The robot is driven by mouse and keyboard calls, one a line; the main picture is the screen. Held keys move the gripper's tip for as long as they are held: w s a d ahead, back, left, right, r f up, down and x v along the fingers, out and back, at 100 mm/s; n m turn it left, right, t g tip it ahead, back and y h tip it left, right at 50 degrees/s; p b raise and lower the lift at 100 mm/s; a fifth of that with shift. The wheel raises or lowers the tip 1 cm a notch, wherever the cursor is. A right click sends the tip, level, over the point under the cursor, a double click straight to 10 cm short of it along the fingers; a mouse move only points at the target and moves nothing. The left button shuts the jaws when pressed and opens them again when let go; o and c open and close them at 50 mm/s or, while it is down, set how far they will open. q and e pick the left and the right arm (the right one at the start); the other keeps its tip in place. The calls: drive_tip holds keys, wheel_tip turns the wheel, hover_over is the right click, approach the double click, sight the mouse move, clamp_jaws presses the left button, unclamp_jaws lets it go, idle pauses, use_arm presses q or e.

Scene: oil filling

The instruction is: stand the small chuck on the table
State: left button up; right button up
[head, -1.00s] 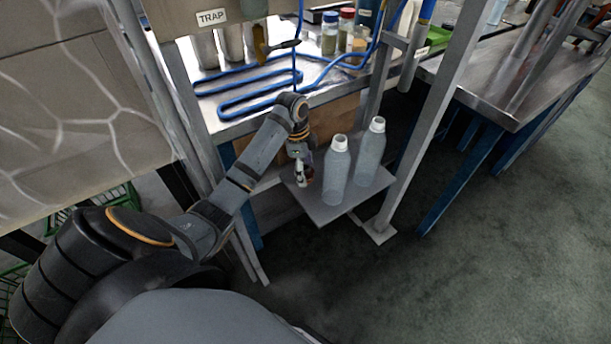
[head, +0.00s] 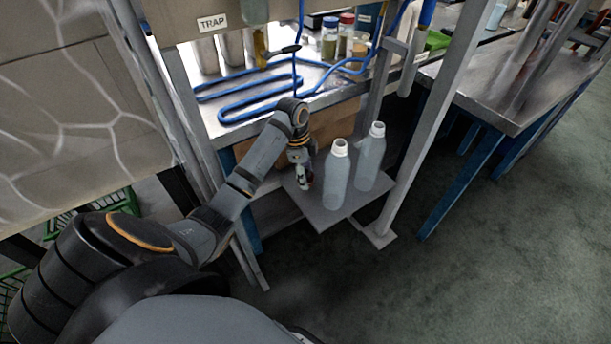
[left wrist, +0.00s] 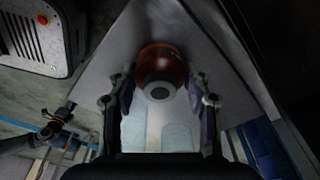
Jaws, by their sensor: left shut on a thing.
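The small chuck (left wrist: 159,63) shows in the left wrist view as a round orange-brown piece with a grey end and a dark centre. My left gripper (left wrist: 160,92) has a finger on each side of it and is shut on it. In the head view, my left gripper (head: 304,184) points down at the left part of the small grey table (head: 325,217), beside the nearer bottle. The chuck is hardly visible there. I cannot tell whether it touches the table top. My right gripper is out of view.
Two grey bottles with white necks, the nearer (head: 337,180) and the farther (head: 370,160), stand on the small table to the right of my left gripper. A grey metal post (head: 425,135) rises to their right. A workbench with a blue hose (head: 245,112) stands behind.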

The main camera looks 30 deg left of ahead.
use_arm(q)
drive_tip(key=shift+r, duration=0.35)
drive_tip(key=r+p, duration=0.1)
drive_tip(key=r, duration=0.1)
drive_tip(key=s+r+p, duration=0.1)
drive_tip(key=r, duration=0.1)
drive_tip(key=shift+s+d+r, duration=0.1)
drive_tip(key=shift+s+r, duration=0.1)
drive_tip(key=shift+r, duration=0.05)
drive_tip(key=s+d+r+p, duration=0.3)
drive_tip(key=s+r+p, duration=0.2)
drive_tip(key=s, duration=0.7)
wheel_tip(320, 180, up, 3)
drive_tip(key=shift+f, duration=0.1)
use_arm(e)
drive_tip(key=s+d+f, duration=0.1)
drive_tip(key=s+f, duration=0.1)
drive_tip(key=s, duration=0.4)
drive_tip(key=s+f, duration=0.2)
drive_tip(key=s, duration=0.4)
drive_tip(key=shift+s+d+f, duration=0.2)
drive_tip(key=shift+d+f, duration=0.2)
